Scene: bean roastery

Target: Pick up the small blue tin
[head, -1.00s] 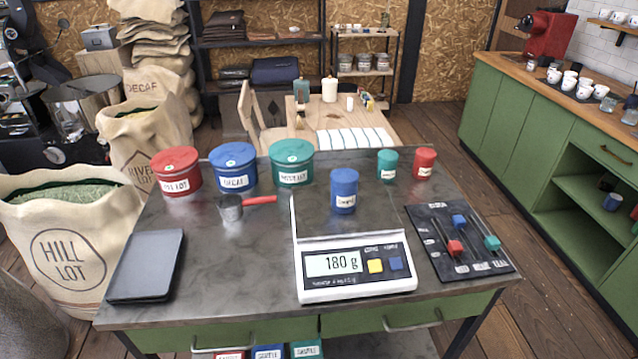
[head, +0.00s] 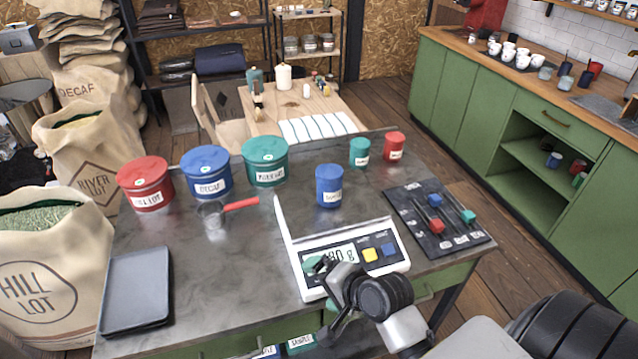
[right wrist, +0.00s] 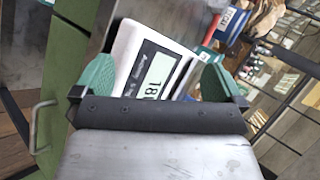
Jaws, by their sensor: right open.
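The small blue tin (head: 329,186) stands upright behind the display of the white scale (head: 316,288); I cannot tell whether it rests on the weighing plate. It has a pale label. My right gripper (head: 324,292) is open and empty in front of the tin, over the scale's near left corner, and hides part of the display. In the right wrist view its two green finger pads (right wrist: 156,82) are spread wide, with the scale's display (right wrist: 158,76) between and beyond them. I cannot make out the small blue tin for sure there. My left gripper is not in view.
Large red (head: 146,186), blue (head: 207,173) and green (head: 265,162) tins stand left of it. Small green (head: 359,152) and red (head: 394,147) tins stand behind right. A red-handled scoop (head: 214,214), a dark tray (head: 136,290) and a slider panel (head: 439,220) lie on the table.

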